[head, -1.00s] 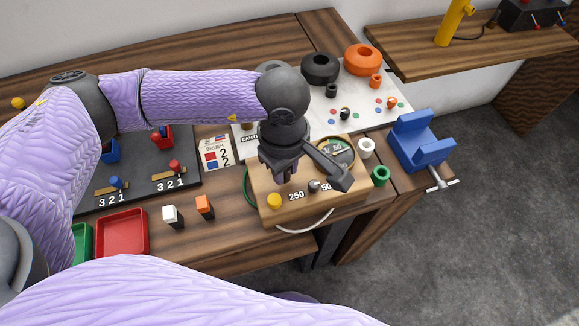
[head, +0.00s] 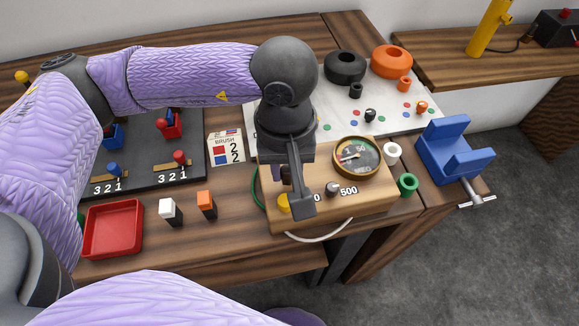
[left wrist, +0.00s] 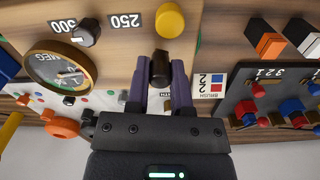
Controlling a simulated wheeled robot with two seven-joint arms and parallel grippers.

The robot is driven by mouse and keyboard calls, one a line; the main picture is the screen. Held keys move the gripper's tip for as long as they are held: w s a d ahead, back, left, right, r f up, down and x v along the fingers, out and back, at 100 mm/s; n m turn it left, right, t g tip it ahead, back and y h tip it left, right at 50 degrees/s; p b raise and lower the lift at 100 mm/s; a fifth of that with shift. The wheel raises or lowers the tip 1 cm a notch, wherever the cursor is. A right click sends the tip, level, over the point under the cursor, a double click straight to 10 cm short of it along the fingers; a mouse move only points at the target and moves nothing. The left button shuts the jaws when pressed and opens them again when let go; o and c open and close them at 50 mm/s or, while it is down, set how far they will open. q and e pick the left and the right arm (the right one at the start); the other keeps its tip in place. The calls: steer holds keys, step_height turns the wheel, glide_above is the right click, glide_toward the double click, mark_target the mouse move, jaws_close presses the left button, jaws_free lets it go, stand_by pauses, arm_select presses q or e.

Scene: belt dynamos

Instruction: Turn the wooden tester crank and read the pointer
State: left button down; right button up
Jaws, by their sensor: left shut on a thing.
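The wooden tester (head: 370,197) stands at the table's front edge. Its round dial (head: 357,157), marked MEG in the left wrist view (left wrist: 58,72), shows a thin pointer toward the left of its face in the head view. On its top are a yellow knob (head: 284,204) and a dark selector knob (head: 333,188) near the labels 250 and 500. My left gripper (head: 281,176) reaches down over the tester's left part. In the left wrist view its fingers are shut on the dark brown crank handle (left wrist: 160,70). The rest of the crank is hidden. My right gripper is out of view.
A blue vise (head: 455,150) stands at the right. A brush card (head: 226,148), small blocks (head: 170,211) and a red tray (head: 113,228) are left. A white cable (head: 320,238) hangs in front.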

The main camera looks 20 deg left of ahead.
mark_target(286, 167)
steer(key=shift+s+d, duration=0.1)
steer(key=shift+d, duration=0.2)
arm_select(q)
steer(key=c, duration=0.9)
jaws_free()
steer(key=o, duration=0.4)
step_height(286, 167, up, 9)
steer(key=shift+r+p, duration=0.1)
steer(key=shift+p, duration=0.95)
steer(key=shift+r, duration=0.4)
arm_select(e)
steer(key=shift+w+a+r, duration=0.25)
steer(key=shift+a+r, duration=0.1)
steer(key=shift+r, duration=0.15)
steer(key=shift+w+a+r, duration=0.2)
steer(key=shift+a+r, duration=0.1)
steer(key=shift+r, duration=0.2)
